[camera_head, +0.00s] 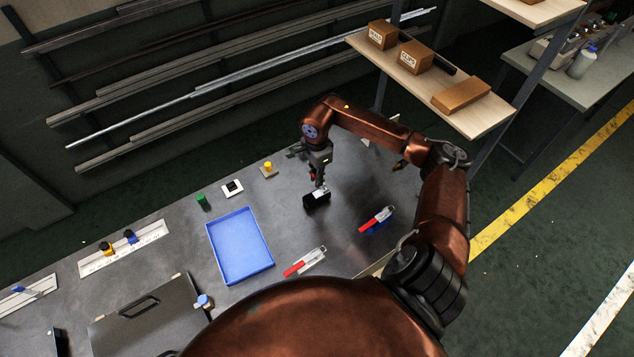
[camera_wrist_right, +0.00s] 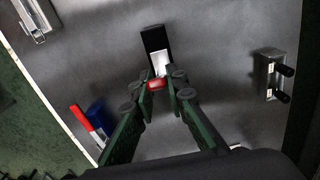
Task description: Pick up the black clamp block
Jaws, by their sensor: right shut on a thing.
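The black clamp block (camera_head: 316,201) is on or just above the grey bench, right of the blue tray; I cannot tell whether it touches the bench. In the right wrist view the block (camera_wrist_right: 154,39) has a black body, a pale metal plate and a red end toward me. My right gripper (camera_head: 318,182) is above the block, pointing down. In the wrist view its fingertips (camera_wrist_right: 160,84) are closed around the red end. My left gripper is not in view.
The blue tray (camera_head: 212,254) lies left of the block. Red-handled tools lie nearby, one to the front (camera_head: 305,261) and one to the right (camera_head: 376,219). A green piece (camera_head: 203,201) and a yellow-topped piece (camera_head: 268,169) stand behind. A shelf (camera_head: 425,88) rises at back right.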

